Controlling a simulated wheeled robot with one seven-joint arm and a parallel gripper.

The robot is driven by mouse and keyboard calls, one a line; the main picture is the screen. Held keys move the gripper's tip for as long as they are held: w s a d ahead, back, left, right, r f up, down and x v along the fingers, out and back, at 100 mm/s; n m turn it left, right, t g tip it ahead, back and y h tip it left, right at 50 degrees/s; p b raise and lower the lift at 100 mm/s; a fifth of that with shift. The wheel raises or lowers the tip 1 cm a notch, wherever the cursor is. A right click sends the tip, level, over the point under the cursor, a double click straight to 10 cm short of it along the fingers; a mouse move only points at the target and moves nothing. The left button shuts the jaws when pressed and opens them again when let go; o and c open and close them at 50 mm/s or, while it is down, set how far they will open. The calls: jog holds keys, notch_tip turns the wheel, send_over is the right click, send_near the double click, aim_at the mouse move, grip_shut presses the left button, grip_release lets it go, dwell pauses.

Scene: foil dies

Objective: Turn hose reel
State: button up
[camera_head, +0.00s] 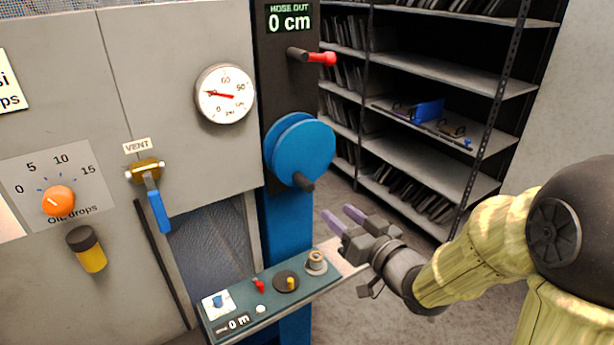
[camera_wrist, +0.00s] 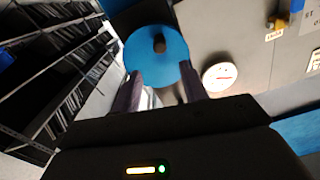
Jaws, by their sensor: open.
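The blue hose reel (camera_head: 304,143) is mounted on a dark and blue upright post, with a dark crank knob (camera_head: 303,182) at its lower edge. A display (camera_head: 289,18) above it reads "HOSE OUT 0 cm". My gripper (camera_head: 341,219) is open and empty, below and to the right of the reel, apart from it. A lever with a red end (camera_head: 322,58) sticks out above the reel.
A small green control panel (camera_head: 262,298) juts out below the reel, left of my gripper. A round gauge (camera_head: 225,93), a blue-handled vent valve (camera_head: 157,205) and an orange dial (camera_head: 58,200) are on the grey cabinet. Metal shelves (camera_head: 440,70) stand behind at right.

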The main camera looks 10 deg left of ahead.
aim_at(311, 190)
jog(key=shift+w+a+r+p, duration=0.15)
jog(key=shift+w+a+p, duration=0.3)
jog(key=shift+p, duration=2.85)
jog(key=p+x, duration=0.1)
jog(key=x, duration=0.3)
jog(key=p+x, duration=0.2)
jog(key=x, duration=0.1)
jog(key=p+x, duration=0.2)
jog(key=x, duration=0.2)
jog(key=shift+w+a+f, duration=0.25)
jog(key=shift+f, duration=0.05)
grip_shut()
